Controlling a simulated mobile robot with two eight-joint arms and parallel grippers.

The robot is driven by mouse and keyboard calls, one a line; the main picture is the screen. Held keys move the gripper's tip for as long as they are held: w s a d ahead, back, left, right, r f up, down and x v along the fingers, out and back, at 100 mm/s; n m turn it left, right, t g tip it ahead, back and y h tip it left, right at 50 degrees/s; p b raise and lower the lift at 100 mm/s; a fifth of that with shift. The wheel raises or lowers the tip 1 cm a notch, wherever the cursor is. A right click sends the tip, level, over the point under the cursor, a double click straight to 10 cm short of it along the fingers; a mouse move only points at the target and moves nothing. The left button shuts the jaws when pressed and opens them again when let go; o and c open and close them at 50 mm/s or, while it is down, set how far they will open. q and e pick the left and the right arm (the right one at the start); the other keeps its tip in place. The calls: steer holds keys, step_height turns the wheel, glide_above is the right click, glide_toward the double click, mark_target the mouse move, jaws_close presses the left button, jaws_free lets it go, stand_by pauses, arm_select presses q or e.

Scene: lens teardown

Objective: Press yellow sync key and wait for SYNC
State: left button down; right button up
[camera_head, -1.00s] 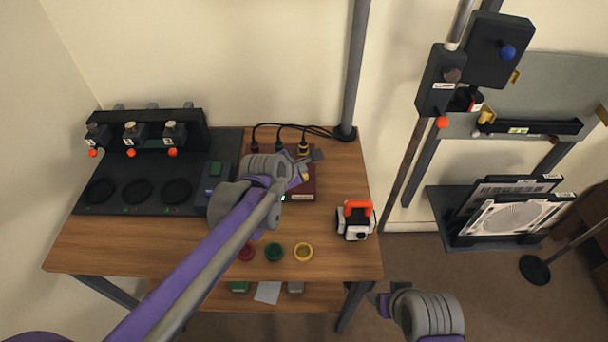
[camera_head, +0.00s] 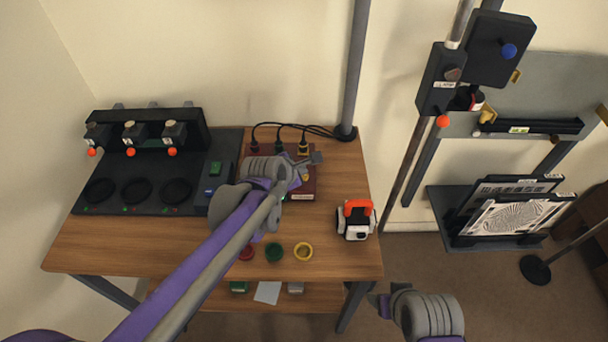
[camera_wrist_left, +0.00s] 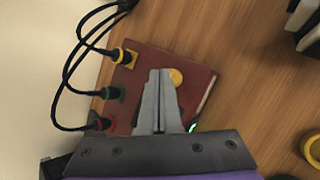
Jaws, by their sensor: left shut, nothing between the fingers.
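The red-brown box (camera_head: 308,190) stands on the wooden table, partly hidden by my left arm in the head view; it also shows in the left wrist view (camera_wrist_left: 200,84). Its round yellow key (camera_wrist_left: 177,77) is in the left wrist view, just right of my left fingertips. My left gripper (camera_wrist_left: 159,74) is shut and empty over the box; I cannot tell whether it touches the key. A small green light (camera_wrist_left: 193,127) glows at the box's edge, partly hidden by the gripper. No SYNC text is readable. My right gripper (camera_head: 384,304) is low beside the table, its jaws unclear.
Yellow, green and red plugs with black cables enter the box's back. A black station (camera_head: 160,165) fills the table's left. Red, green and yellow rings (camera_head: 303,252) lie near the front edge. An orange-handled white device (camera_head: 356,220) stands at right. Framed panels (camera_head: 514,217) stand beyond.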

arm_select(q)
steer(key=shift+f, duration=0.4)
stand_by(0.6)
steer(key=shift+r+p, duration=0.5)
steer(key=shift+r, duration=0.35)
steer(key=shift+r, duration=0.1)
step_height(320, 180, up, 5)
steer(key=p, duration=0.4)
stand_by(0.5)
